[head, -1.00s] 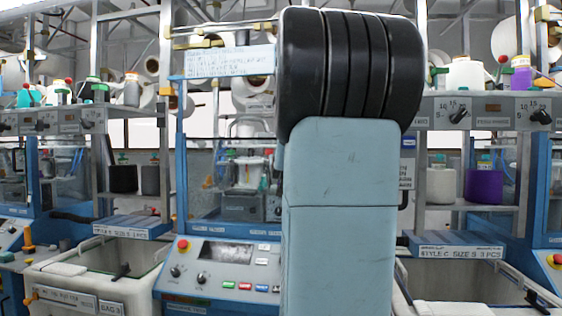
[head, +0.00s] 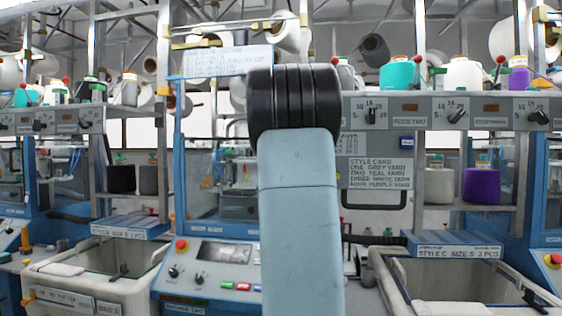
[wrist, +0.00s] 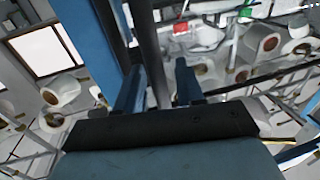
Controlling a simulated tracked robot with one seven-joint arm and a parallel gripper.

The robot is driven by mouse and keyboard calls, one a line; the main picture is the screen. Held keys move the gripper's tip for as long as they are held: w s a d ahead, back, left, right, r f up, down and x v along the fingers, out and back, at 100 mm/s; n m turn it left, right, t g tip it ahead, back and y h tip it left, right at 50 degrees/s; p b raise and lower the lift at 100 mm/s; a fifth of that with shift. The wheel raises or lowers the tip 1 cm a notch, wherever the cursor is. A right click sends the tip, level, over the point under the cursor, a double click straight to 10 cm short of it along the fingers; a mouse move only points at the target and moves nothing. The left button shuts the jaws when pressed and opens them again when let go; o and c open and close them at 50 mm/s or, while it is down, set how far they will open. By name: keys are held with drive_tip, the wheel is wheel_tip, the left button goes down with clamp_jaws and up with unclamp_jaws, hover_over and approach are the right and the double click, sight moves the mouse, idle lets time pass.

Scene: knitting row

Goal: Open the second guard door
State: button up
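In the head view, the blue-framed guarded machine front (head: 182,150) stands left of centre, above a control panel. My raised arm hides its right side, so I cannot tell its door's position. My gripper is hidden behind the arm there. In the wrist view, my gripper (wrist: 160,82) shows two blue fingers standing apart. A dark grey upright bar (wrist: 146,40) shows between them, closer to the left finger, with a gap to the right finger. I cannot tell whether it touches. A broad blue frame piece (wrist: 88,40) lies left of the bar.
A control panel (head: 215,252) with a red stop button (head: 181,245) juts out below. Open bins stand at left (head: 75,275) and right (head: 450,310). A shelf (head: 430,112) with yarn cones and a style-card panel (head: 379,172) are at right.

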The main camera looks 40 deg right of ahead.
clamp_jaws()
idle(0.3)
idle(0.3)
